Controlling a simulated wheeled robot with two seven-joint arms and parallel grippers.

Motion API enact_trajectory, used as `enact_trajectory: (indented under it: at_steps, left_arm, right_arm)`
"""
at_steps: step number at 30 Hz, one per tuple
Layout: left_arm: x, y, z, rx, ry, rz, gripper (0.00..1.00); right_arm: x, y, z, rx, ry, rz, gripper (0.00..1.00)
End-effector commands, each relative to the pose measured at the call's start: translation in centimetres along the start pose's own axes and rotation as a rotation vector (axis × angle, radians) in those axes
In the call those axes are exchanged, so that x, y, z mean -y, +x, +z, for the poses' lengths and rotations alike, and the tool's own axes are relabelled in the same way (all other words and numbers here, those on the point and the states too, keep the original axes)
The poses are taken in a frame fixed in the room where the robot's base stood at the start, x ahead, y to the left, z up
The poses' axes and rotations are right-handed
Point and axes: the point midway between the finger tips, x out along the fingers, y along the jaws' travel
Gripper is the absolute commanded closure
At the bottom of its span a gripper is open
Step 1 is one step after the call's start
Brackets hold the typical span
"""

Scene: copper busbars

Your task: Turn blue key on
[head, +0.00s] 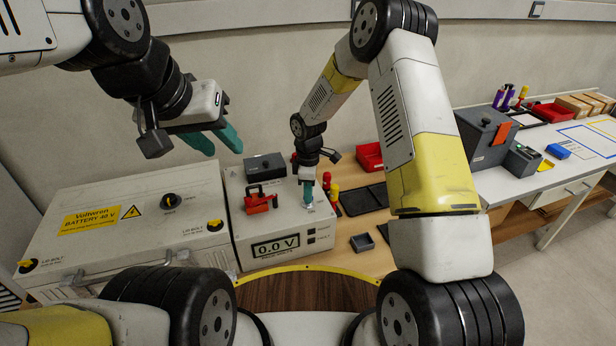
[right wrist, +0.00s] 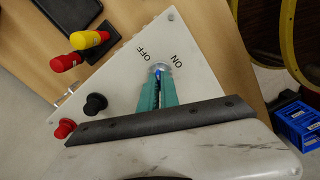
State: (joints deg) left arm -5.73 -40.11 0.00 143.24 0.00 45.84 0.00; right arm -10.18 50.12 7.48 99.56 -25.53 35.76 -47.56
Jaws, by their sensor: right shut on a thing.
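The blue key (right wrist: 157,73) shows as a small blue bit between the teal fingers of my right gripper (right wrist: 159,82) in the right wrist view. It sits in a round metal switch (right wrist: 160,67) on a white panel, with OFF printed at its upper left and ON at its right. My right gripper is shut on the key, and its fingers hide most of it, so its exact angle is hard to tell. In the head view my right gripper (head: 308,194) points down at the meter box (head: 232,215). My left gripper (head: 222,145) is open and empty above the battery case.
The battery case (head: 150,195) stands left of the meter box, whose display reads 0.0 V. A red clamp-like part (head: 260,200) lies on the box.

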Motion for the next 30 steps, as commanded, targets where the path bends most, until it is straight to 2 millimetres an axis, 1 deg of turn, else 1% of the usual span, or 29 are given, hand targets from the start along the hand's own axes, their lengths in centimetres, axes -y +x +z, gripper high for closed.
enact_trajectory:
  at_steps: [21,30]
  left_arm:
    - [0.0,0.0,0.0,0.0,0.0,0.0,0.64]
    - [0.0,0.0,0.0,0.0,0.0,0.0,0.64]
  right_arm:
    - [-0.09,-0.11,-0.08,-0.002,0.681,0.003,1.0]
    - [-0.11,-0.11,-0.06,-0.002,0.937,0.003,1.0]
